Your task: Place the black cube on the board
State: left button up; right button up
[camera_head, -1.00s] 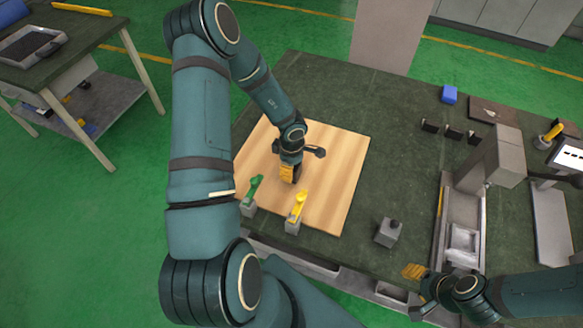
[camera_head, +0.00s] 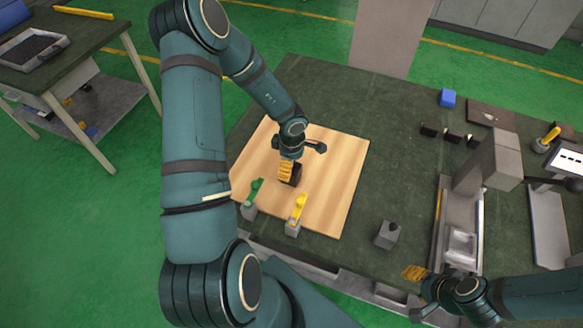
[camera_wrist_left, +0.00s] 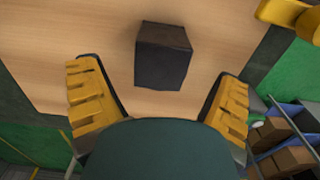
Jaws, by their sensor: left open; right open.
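The black cube (camera_wrist_left: 163,57) rests on the light wooden board (camera_wrist_left: 105,28) in the left wrist view, between and just beyond my open left fingers. In the head view the black cube (camera_head: 297,175) shows partly beside my left gripper (camera_head: 287,172), which hides the rest of it. The board (camera_head: 340,170) lies on the dark table. My left gripper (camera_wrist_left: 158,105) is open and empty, with both yellow fingertips apart from the cube. My right gripper (camera_head: 414,273) is open near the table's front edge, away from the board.
A green-handled clamp (camera_head: 252,197) and a yellow-handled clamp (camera_head: 296,214) stand at the board's front edge. A grey block with a knob (camera_head: 387,234) stands right of the board.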

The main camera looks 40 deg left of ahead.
pick_arm(q)
jog(key=shift+m+y, duration=0.3)
jog(key=shift+m, duration=0.3)
jog(key=r, duration=0.2)
jog(key=r+p, duration=0.1)
jog(key=r, duration=0.2)
jog(key=r+p, duration=0.1)
jog(key=r, duration=0.1)
jog(key=shift+d+r, duration=0.3)
jog(key=shift+d, duration=0.05)
jog(key=s+d+f+m+h, duration=0.1)
jog(key=s+d+m, duration=0.1)
jog(key=d+m, duration=0.4)
jog(key=s+d+f+m+t+h, duration=0.1)
jog(key=s+d+f+m+h, duration=0.1)
jog(key=d+m, duration=0.4)
jog(key=s+d+f+m+t+h, duration=0.1)
jog(key=s+d+m, duration=0.3)
jog(key=d, duration=0.8)
jog(key=shift+d+f+m+h, duration=0.15)
jog(key=shift+f+m+h, duration=0.15)
jog(key=shift+f+m, duration=0.65)
jog(key=shift+r+m, duration=0.25)
